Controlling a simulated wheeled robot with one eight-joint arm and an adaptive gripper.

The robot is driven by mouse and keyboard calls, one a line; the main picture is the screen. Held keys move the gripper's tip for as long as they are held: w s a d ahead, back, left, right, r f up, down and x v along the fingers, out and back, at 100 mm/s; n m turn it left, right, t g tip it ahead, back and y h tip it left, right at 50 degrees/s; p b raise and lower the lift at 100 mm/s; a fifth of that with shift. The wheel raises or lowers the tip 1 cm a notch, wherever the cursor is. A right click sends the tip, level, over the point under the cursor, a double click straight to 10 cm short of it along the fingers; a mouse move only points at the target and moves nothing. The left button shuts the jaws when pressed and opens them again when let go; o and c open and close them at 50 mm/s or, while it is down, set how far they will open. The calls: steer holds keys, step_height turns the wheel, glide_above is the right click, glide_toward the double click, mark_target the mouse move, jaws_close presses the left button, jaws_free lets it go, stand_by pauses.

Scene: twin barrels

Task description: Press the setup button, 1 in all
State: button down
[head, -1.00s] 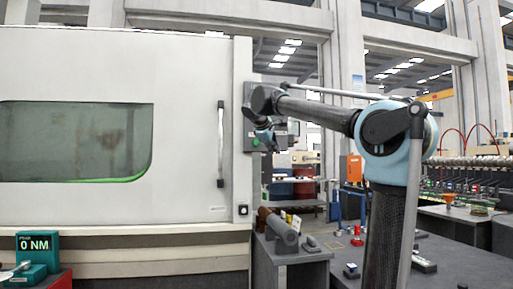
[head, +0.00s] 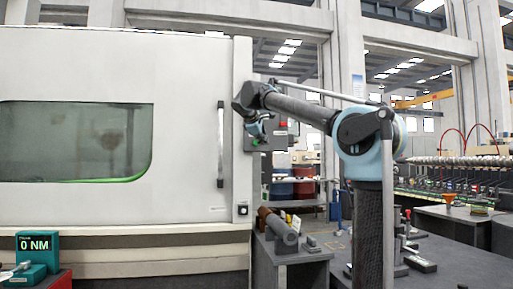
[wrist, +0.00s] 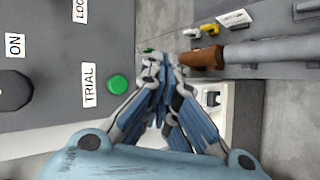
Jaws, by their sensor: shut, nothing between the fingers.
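A grey control panel (wrist: 45,120) fills the left of the wrist view. It carries labels reading TRIAL and ON, a partly cut-off label, a dark round knob (wrist: 12,90) and a round green button (wrist: 118,84) beside TRIAL. No label reading setup is legible. A small green patch shows behind my fingertips, too covered to identify. My gripper (wrist: 158,68) is shut and empty, its tips to the right of the green button in the picture. In the head view my gripper (head: 258,133) is in front of the panel (head: 279,141), covering part of it.
A large white machine (head: 180,60) with a window and a vertical handle (head: 220,145) stands left of the panel. A small black-and-white switch (head: 242,209) is low on its edge. A bench (head: 290,257) below holds a grey and brown cylinder (head: 278,229).

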steer(key=w+a, duration=0.2)
steer(key=w, duration=0.4)
steer(key=shift+w, duration=0.4)
steer(key=shift+w+a, duration=0.25)
steer(key=shift+w, duration=0.7)
stand_by(2.2)
steer(key=shift+s, duration=0.15)
steer(key=shift+s+d, duration=0.25)
steer(key=shift+s, duration=0.6)
steer(key=shift+s+d, duration=0.25)
steer(key=shift+s, duration=0.55)
steer(key=shift+s+d, duration=0.25)
steer(key=shift+s, duration=0.6)
steer(key=shift+s+d, duration=0.25)
steer(key=shift+s, duration=0.55)
